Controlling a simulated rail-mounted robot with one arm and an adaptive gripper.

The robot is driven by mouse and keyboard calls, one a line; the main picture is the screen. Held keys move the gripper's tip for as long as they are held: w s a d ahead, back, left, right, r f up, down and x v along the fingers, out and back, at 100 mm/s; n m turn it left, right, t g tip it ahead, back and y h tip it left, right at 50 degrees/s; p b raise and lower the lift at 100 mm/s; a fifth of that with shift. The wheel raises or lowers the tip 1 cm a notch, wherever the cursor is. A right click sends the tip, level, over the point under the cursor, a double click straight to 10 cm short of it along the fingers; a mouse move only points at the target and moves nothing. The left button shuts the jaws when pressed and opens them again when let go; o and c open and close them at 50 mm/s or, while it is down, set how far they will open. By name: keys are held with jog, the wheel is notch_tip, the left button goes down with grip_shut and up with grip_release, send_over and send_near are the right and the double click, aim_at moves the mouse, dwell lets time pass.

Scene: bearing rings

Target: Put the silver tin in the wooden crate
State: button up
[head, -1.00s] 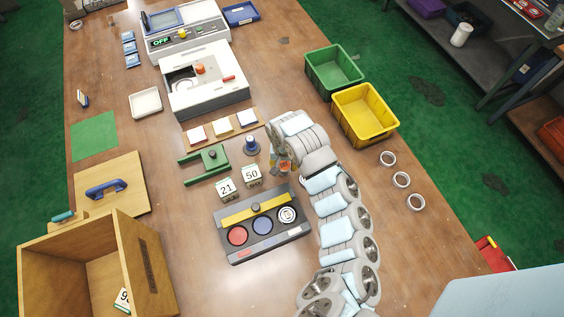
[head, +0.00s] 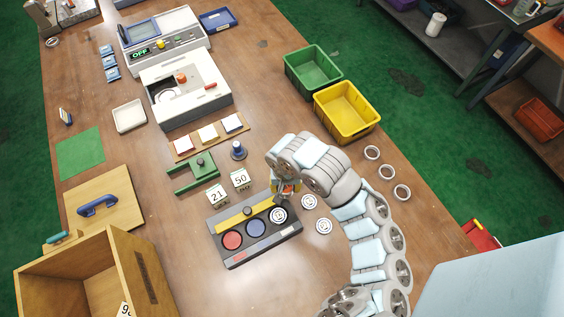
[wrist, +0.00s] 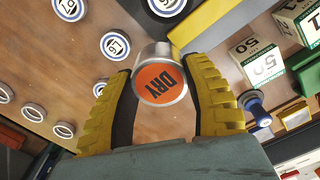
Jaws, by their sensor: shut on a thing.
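The silver tin (wrist: 162,75) is a short metal can with an orange face lettered "DRY". In the wrist view it sits between the two yellow fingers of my gripper (wrist: 163,105), which is shut on it. In the head view my gripper (head: 286,190) is over the table, just behind the right end of the dark three-disc tray; the tin is mostly hidden there. The wooden crate (head: 145,265) stands at the lower left of the head view, open at the top, cut off by the frame edge.
The dark tray (head: 238,262) and numbered blocks (head: 240,178) lie left of my gripper. Loose white discs (head: 323,226) lie beside the tray. A yellow bin (head: 346,110) and a green bin (head: 313,70) stand at the right. Bare table lies between tray and crate.

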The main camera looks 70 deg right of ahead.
aim_at(286, 187)
jog(key=shift+s+a+r+p, duration=0.1)
jog(key=shift+a+r+p, duration=0.05)
jog(key=shift+r+p, duration=0.7)
notch_tip(286, 187, up, 8)
jog(key=p, duration=1)
jog(key=shift+r, duration=0.25)
